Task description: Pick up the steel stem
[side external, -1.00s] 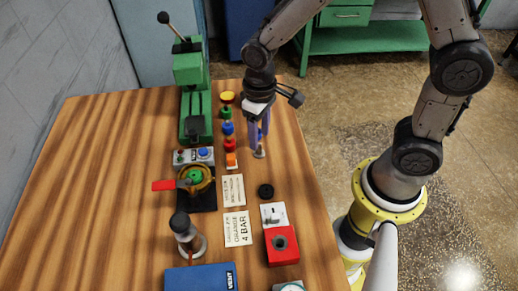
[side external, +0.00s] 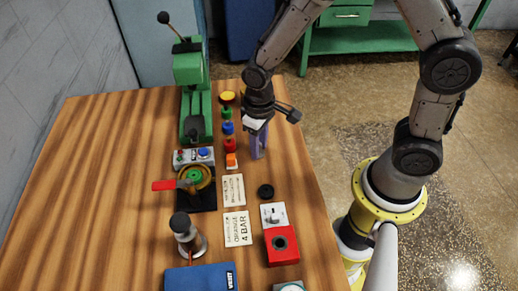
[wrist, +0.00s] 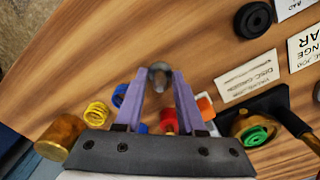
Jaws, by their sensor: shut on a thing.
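The steel stem (wrist: 159,74) shows in the wrist view as a small grey, shiny round end between my fingertips. My gripper (wrist: 158,84) is shut on it, with a purple finger on either side. In the side external view my gripper (side external: 258,150) points down over the wooden table near its right edge. Its fingers hide the stem there. I cannot tell whether the stem still touches the table.
Coloured rings and an orange block (side external: 231,160) stand close left of my gripper. A green press (side external: 192,100) is farther left. A black ring (side external: 266,191), paper labels (side external: 238,229) and a red box (side external: 281,245) lie nearer the camera. The left tabletop is clear.

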